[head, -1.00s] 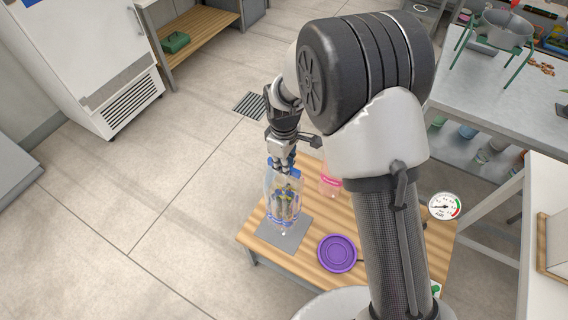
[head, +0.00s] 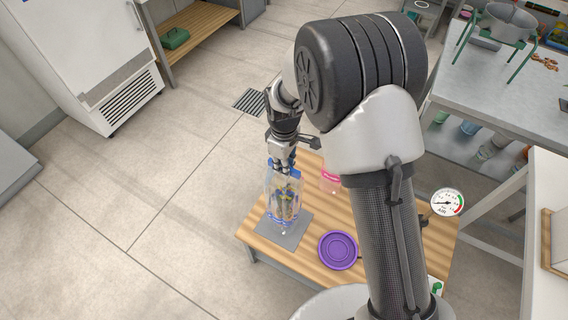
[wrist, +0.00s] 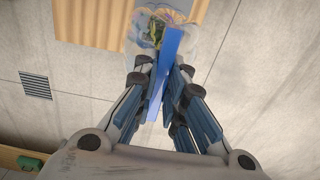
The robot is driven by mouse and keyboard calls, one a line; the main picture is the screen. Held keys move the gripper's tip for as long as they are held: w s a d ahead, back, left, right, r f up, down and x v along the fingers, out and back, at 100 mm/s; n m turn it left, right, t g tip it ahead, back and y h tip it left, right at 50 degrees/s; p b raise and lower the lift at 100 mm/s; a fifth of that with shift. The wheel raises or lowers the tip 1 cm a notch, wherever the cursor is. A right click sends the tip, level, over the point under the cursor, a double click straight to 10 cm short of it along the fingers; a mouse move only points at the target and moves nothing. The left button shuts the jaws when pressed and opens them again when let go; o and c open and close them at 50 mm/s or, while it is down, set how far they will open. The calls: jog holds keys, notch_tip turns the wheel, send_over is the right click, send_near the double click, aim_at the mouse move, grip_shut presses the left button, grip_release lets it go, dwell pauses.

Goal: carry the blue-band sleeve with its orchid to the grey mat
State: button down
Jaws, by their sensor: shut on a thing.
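The blue-band sleeve (head: 284,205) is a clear sleeve with a plant inside. It is upright above or on the grey mat (head: 291,238), at the left front of the wooden table; I cannot tell whether its base touches the mat. My gripper (head: 281,163) is shut on the sleeve's top from above. In the wrist view the blue band (wrist: 166,75) runs between the fingers of my gripper (wrist: 160,85), with the clear sleeve and the orchid's leaves (wrist: 155,30) beyond. The sleeve's lower end is partly cut off in that view.
A purple dish (head: 338,250) lies just right of the mat. A pink-band sleeve (head: 330,180) stands behind, partly hidden by my arm. A round gauge (head: 447,202) is at the right. The wooden table (head: 262,251) has bare floor to its left.

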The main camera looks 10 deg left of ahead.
dwell(0.3)
jog(key=shift+f+b, duration=0.3)
jog(key=shift+f, duration=0.65)
dwell(0.4)
jog(key=c, duration=1.6)
grip_release()
jog(key=shift+o, duration=0.2)
jog(key=o, duration=0.6)
jog(key=shift+c, duration=0.2)
jog(key=shift+r+p, duration=2.25)
jog(key=shift+r, duration=1.25)
